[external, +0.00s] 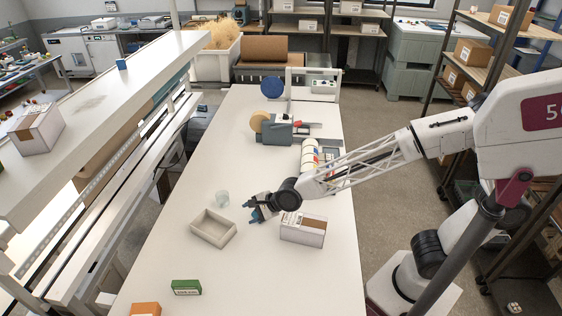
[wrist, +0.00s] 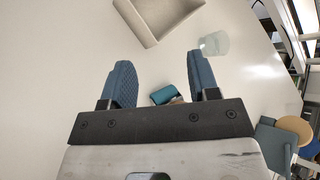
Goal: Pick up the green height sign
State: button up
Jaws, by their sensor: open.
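The green height sign (external: 186,287) stands on the white table near its front edge in the external view. It is a small green block with a pale label on its front. My gripper (external: 258,207) is well behind it and to its right, low over the table beside the tray. In the wrist view my gripper (wrist: 162,80) has its two blue-grey fingers spread wide apart. The green sign does not show in the wrist view. A small teal item (wrist: 167,94) shows between the fingers there, partly hidden by the gripper body; I cannot tell what it is.
An open beige tray (external: 213,228) and a translucent cup (external: 222,198) are left of my gripper. A white and brown box (external: 303,230) is to its right. An orange block (external: 145,309) is left of the sign at the front edge. The table right of the sign is clear.

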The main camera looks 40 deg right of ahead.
jog(key=s+a+f+m+y, duration=0.1)
jog(key=s+a+f+m, duration=0.1)
jog(key=a, duration=0.4)
jog(key=s+a+f+m+y, duration=0.1)
jog(key=s+a+f+m, duration=0.1)
jog(key=a, duration=0.4)
jog(key=m+y, duration=0.2)
jog(key=m, duration=0.2)
send_near(199, 285)
jog(key=shift+t, duration=0.3)
jog(key=x, duration=0.4)
jog(key=shift+s+a, duration=0.15)
jog(key=shift+s, duration=0.05)
jog(key=shift+x, duration=1.25)
jog(key=shift+w+a+f, duration=0.1)
jog(key=shift+x, duration=2.45)
jog(key=shift+f, duration=0.2)
